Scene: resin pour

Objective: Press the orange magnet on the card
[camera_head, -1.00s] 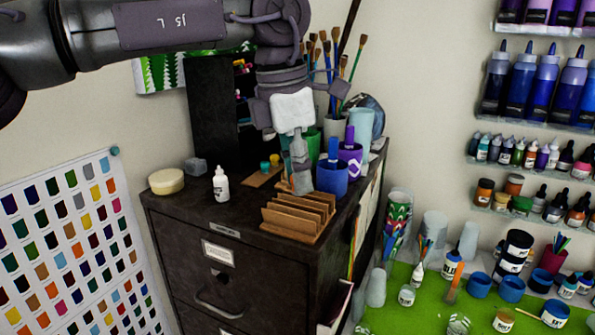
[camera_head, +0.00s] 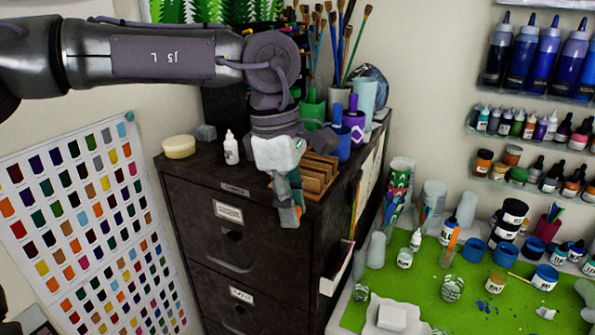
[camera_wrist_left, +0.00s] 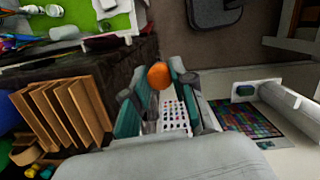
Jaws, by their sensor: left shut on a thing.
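The orange magnet (camera_wrist_left: 159,76) is a small round piece between the fingertips of my left gripper in the left wrist view. The card (camera_head: 85,215) is white with rows of coloured swatches and hangs on the wall at the left, well apart from the gripper. A teal magnet (camera_head: 129,117) sits at its upper right corner. White paper with coloured spots (camera_wrist_left: 173,115) shows between the fingers in the wrist view. My right gripper is not in view.
The dark cabinet (camera_head: 190,215) stands beside the card. On its top are a wooden rack (camera_head: 320,178), a white bottle (camera_head: 231,148), a cream round block (camera_head: 179,147) and brush cups. The green mat (camera_head: 420,275) with jars lies at the right.

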